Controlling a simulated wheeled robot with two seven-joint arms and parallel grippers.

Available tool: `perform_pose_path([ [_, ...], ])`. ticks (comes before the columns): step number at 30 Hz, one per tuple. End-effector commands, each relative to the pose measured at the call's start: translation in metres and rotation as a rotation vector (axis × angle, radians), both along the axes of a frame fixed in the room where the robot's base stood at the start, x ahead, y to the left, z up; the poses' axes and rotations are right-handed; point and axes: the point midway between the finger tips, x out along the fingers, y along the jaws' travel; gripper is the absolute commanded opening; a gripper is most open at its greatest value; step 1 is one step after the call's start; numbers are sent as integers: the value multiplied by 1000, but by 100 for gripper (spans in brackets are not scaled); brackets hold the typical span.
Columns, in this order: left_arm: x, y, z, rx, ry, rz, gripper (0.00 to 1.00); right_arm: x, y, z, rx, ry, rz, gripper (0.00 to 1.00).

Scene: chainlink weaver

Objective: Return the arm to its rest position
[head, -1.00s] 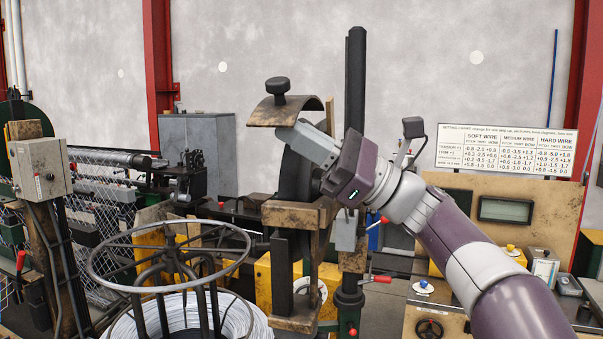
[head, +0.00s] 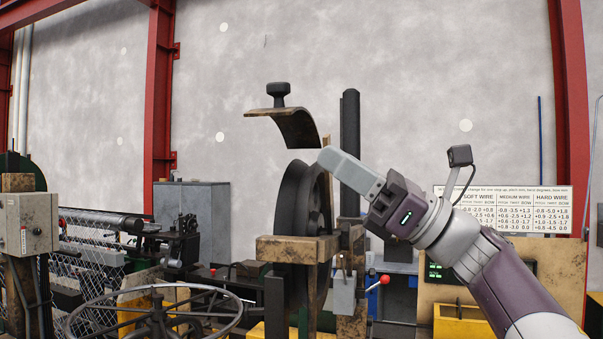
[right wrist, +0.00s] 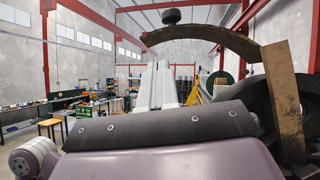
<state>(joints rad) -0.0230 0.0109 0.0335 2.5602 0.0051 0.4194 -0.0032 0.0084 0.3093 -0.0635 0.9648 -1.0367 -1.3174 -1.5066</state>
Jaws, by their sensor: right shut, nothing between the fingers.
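My right gripper (head: 326,157) is shut and empty in the head view. Its arm comes in from the lower right, and the fingers point up and left. The fingertips are just right of a curved brown guard with a black knob (head: 290,122), which stands raised above a dark wheel (head: 298,200). I cannot tell whether they touch it. In the right wrist view the shut fingers (right wrist: 155,88) point away from the camera, and the curved guard (right wrist: 225,40) arches above and to the right of them. My left gripper is not in view.
A dark upright post (head: 349,150) stands close behind the right gripper. A red-knobbed lever (head: 384,280) is below it. A setting chart (head: 510,208) stands on a wooden panel at right. A round wire frame (head: 155,312) is at lower left. The space above the arm is clear.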

Motion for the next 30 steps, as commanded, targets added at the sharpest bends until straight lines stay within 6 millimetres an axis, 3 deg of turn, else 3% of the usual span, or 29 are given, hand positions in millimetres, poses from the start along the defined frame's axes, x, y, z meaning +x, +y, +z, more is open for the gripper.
perform_pose_path([
  [1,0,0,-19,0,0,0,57,-1,-11,-17,0,-2,-4,0],
  [4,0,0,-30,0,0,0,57,-4,-30,-25,2,-3,-3,0],
  [9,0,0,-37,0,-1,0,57,-6,-46,-30,2,-3,0,0],
  [14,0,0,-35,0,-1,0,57,-6,-48,-28,5,25,15,0],
  [17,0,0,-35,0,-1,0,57,29,-65,-20,144,276,13,0],
  [19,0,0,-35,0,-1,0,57,79,-93,-35,336,556,12,0],
  [20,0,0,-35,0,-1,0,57,102,-107,-48,435,690,12,0],
  [22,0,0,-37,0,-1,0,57,149,-139,-95,681,992,15,0],
  [24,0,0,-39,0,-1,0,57,182,-166,-155,924,1256,12,0],
  [26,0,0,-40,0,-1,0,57,197,-183,-214,1127,1453,-1,0],
  [27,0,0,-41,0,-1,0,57,202,-192,-255,1262,1572,-16,0],
  [29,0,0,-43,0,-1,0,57,199,-202,-317,1464,1729,-48,0],
  [30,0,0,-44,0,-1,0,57,192,-207,-358,1598,1822,-77,0],
])
